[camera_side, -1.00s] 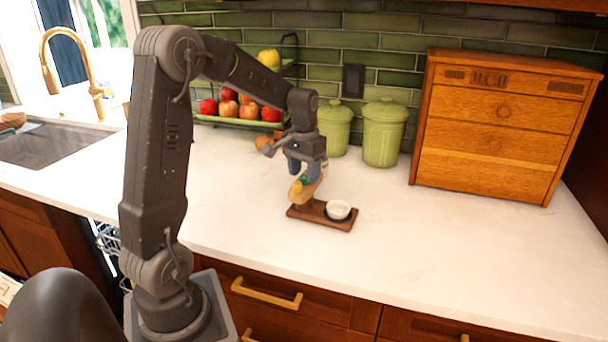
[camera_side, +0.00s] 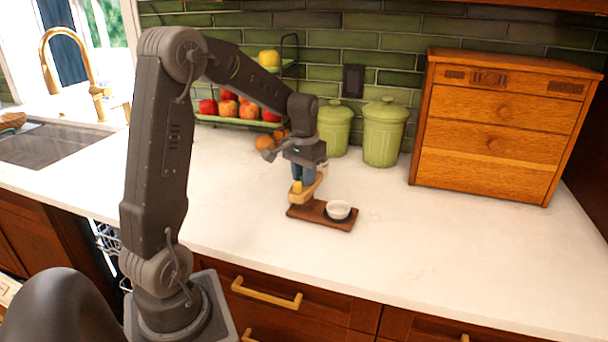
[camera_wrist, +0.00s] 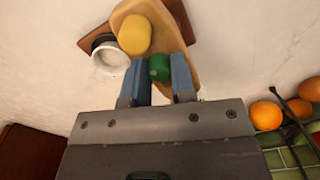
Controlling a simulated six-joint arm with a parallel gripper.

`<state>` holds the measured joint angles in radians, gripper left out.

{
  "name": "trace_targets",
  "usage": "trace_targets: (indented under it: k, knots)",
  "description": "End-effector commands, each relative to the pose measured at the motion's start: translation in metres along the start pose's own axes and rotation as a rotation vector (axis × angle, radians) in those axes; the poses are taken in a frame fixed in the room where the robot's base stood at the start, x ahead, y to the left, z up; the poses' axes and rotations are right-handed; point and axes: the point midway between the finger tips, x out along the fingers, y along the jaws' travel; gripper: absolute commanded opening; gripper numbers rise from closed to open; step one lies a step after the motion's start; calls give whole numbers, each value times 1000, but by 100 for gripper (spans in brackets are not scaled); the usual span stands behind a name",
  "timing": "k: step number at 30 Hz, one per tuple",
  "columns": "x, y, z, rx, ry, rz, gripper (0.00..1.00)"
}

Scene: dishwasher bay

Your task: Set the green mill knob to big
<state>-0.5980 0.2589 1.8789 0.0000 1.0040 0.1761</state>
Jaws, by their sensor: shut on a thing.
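The green knob (camera_wrist: 159,67) sits between the two blue fingers of my gripper (camera_wrist: 158,76) in the wrist view. My gripper is shut on it from above. Beside the knob is a yellow knob (camera_wrist: 136,34) on the same pale wooden mill top (camera_wrist: 170,22). In the side view my gripper (camera_side: 304,180) points down at the mill, with the yellow knob (camera_side: 297,187) in front of the fingers and the pale wooden top (camera_side: 312,188) below them. The green knob is hidden there. I cannot read any size marks.
The mill stands on a dark wooden board (camera_side: 324,222) with a small white bowl (camera_side: 339,209) to its right. Two green canisters (camera_side: 384,132), a fruit rack (camera_side: 245,124) and a wooden drawer cabinet (camera_side: 500,125) stand behind. The counter in front and to the right is clear.

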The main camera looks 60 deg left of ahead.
Motion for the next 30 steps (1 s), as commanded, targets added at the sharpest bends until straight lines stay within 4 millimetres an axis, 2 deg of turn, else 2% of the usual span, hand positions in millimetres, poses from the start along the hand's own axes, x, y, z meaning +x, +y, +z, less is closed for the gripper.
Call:
trace_targets:
  k: [11, 30]
  knots:
    - [0, 0, 0, -88, 1, 0, 0]
    - [-1, 0, 0, -640, 1, 0, 0]
